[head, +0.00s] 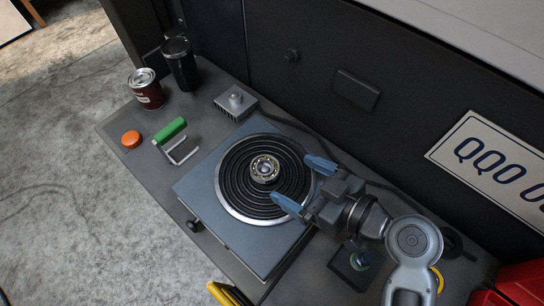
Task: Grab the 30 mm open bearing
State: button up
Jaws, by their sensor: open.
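The open bearing (265,168) is a small metal ring with balls showing. It lies flat near the middle of a round black ribbed plate (233,200) set on a grey square device. My gripper (299,181) comes in from the right with its two blue fingers spread apart. The gap between the fingers faces the bearing and is empty. I cannot tell how high the fingers are above the plate.
Left of the device are a green-handled tool (171,131), an orange cap (131,139), a can (147,89) and a black cup (181,63). A small grey box with a knob (236,101) stands behind. A dark wall rises at the back right.

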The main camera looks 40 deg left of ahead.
aim_at(258, 164)
jog(key=x, duration=0.4)
jog(key=s+p+x, duration=0.1)
jog(key=x, duration=0.1)
jog(key=shift+w+a+f, duration=0.15)
jog(key=shift+a+f, duration=0.1)
jog(key=shift+a, duration=0.3)
jog(key=shift+c, duration=0.3)
jog(key=c, duration=1.2)
